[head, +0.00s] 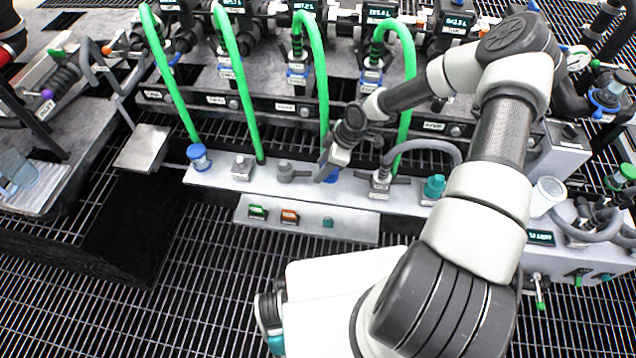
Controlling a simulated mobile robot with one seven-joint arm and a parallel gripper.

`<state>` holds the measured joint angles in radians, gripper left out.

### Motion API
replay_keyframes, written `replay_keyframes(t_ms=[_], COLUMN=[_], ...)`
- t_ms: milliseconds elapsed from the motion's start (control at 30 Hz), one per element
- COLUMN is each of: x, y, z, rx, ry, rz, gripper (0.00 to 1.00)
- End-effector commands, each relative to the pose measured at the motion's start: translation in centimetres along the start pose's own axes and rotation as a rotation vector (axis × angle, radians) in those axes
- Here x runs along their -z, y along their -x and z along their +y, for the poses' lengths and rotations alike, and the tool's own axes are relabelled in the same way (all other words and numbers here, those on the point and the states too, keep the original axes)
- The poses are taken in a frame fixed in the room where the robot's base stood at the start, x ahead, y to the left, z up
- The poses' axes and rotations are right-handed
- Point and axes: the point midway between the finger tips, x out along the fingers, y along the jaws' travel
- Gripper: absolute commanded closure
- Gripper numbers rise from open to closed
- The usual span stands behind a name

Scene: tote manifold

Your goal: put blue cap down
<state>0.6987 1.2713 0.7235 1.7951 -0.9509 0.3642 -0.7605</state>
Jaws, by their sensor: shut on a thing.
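My gripper (326,170) points down at the white ledge (225,176), near its middle. It is shut on a blue cap (334,176), of which only a small blue part shows beside the fingers. The fingers and wrist hide the rest, and I cannot tell whether the cap touches the ledge. Another blue cap (199,157) stands at the left end of the ledge.
Green hoses (316,80) rise close on both sides of my wrist. Grey fittings (286,172) and a teal cap (434,187) stand along the ledge. A panel with green and orange switches (289,215) lies in front. A dark open grating spreads below.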

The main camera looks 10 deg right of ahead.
Motion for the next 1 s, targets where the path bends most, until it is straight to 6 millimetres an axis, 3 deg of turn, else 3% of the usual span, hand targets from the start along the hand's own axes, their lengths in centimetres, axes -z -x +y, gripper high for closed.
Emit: replay_keyframes(t_ms=[100,567,967,1000], x=[-1.0,-2.9,-3.3,-3.2], y=[-2.5,-7.2,-7.9,-7.8], z=[-0.1,-0.1,-0.1,-0.1], rx=[0.002,0.001,0.0,0.0], ry=[-0.002,-0.005,-0.003,-0.003], rz=[0.0,0.001,0.0,0.0], gripper=[0.83,0.83,0.83,0.55])
